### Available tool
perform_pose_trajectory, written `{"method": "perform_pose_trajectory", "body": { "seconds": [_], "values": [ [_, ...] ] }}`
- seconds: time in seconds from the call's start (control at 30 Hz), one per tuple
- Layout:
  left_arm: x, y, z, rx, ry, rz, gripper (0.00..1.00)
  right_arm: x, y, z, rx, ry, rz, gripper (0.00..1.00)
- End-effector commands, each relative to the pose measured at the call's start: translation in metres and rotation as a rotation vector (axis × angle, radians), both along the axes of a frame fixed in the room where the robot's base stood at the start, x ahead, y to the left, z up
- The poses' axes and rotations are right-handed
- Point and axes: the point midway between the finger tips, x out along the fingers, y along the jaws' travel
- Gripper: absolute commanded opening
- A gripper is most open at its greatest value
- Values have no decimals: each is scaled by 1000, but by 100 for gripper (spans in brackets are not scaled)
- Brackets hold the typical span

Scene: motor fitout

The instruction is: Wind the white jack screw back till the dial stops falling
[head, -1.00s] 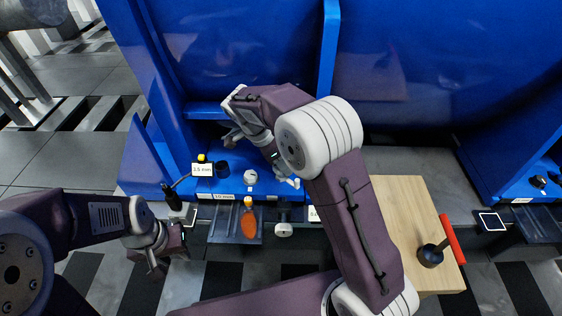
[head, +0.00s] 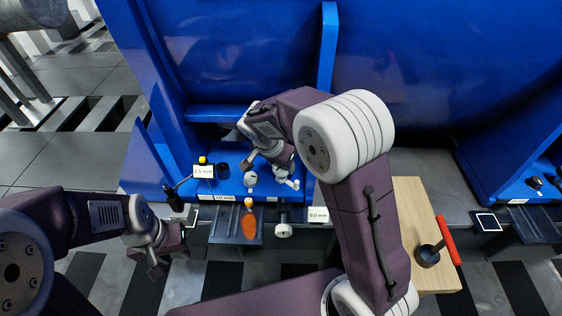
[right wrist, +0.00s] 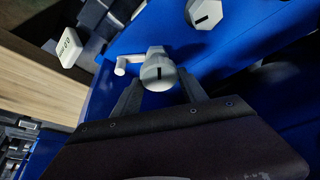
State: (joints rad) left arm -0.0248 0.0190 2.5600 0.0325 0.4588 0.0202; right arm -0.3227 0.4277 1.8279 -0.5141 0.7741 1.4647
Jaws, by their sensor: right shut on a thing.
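The white jack screw (right wrist: 158,72) has a six-sided head with a dark slot and a short white side arm pointing left in the right wrist view. My right gripper (right wrist: 160,98) is shut on it, one finger on each side of the head. In the head view the jack screw's white arm (head: 291,182) shows beside my right gripper (head: 268,165), and its head is mostly hidden. A white sign (head: 203,171) at the left seems to read 2.5 mm; another sign (head: 318,214) reads 0.0 mm. My left gripper (head: 165,262) looks open and empty, in front of the blue frame.
A second white slotted head (head: 250,179) sits left of the jack screw. A dark cylinder (head: 222,171), a black tool (head: 173,198) and an orange piece (head: 249,226) are nearby.

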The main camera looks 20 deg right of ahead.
Motion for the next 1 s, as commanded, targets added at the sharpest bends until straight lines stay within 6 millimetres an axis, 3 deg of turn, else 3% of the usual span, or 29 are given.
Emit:
{"method": "perform_pose_trajectory", "body": {
  "seconds": [0.5, 1.0],
  "values": [
    [0, 0, 13, 0, 0, 0, 36, 0, -1, 2, 1, -1, 308, 9],
    [0, 0, 15, 0, 0, 0, 36, 0, -1, 1, 0, -3, 364, 9]
  ]
}}
